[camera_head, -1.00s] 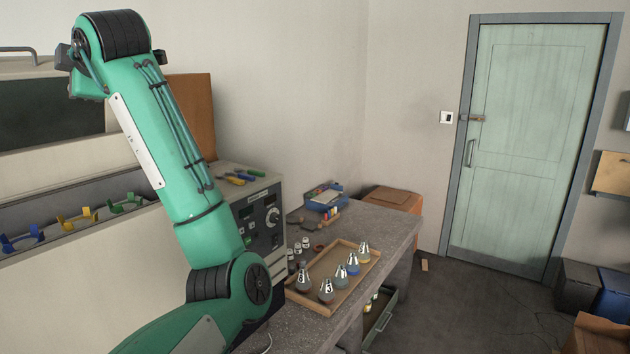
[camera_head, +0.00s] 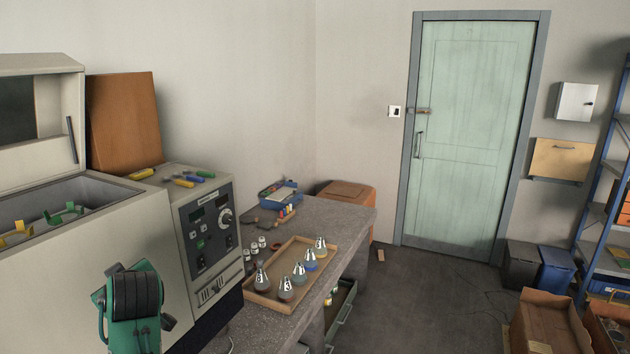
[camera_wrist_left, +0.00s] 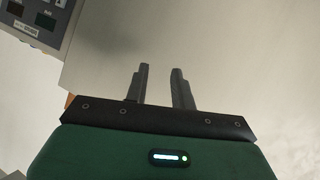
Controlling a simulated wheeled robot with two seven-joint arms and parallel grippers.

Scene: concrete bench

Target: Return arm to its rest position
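My green arm shows only as a joint with a black ribbed cap low at the left of the head view; its gripper is outside that view. In the left wrist view my left gripper (camera_wrist_left: 163,88) has its two dark fingers apart with nothing between them. Beyond them is a plain pale surface, and a corner of a control panel (camera_wrist_left: 38,22) shows at the upper left. My right gripper is in neither view.
A wooden tray (camera_head: 263,299) with several flasks lies on the concrete bench (camera_head: 338,215). Left of it stands a grey instrument (camera_head: 206,235) beside an open chest with coloured clips. An open drawer (camera_head: 344,318) sticks out below the bench. Open boxes sit at lower right.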

